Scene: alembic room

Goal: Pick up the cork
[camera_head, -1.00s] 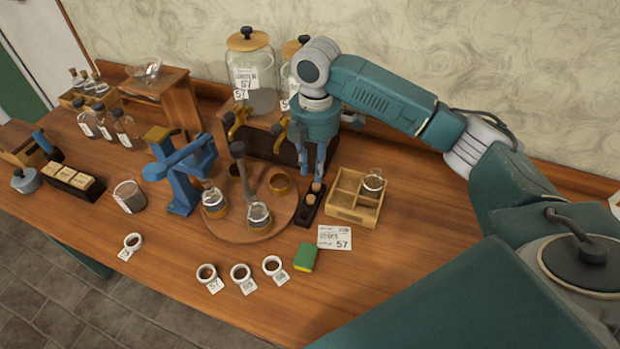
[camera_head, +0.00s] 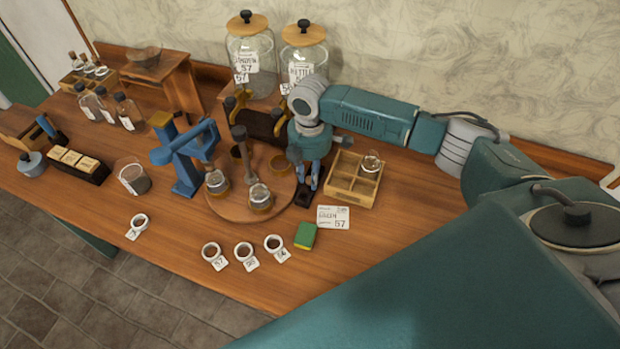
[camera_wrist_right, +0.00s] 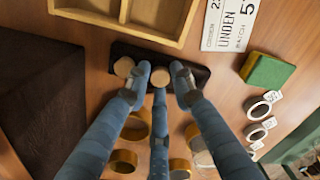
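A small dark block (camera_wrist_right: 205,78) holds light round-topped corks in the right wrist view. One cork (camera_wrist_right: 160,77) is between the fingertips of my right gripper (camera_wrist_right: 161,86). A second cork (camera_wrist_right: 124,67) stands just left of the fingers. The three fingers are spread around the first cork, with small gaps showing beside it; the gripper looks open. In the head view my right gripper (camera_head: 308,184) is down at the dark block (camera_head: 304,200), hiding the corks. My left gripper is not in view.
A wooden compartment box (camera_head: 352,200) with a small glass vessel stands close right of the gripper. A round wooden stand (camera_head: 235,207) with glass vessels is close left. A label card (camera_head: 333,217) and green sponge (camera_head: 305,236) lie in front. Glass jars (camera_head: 304,60) stand behind.

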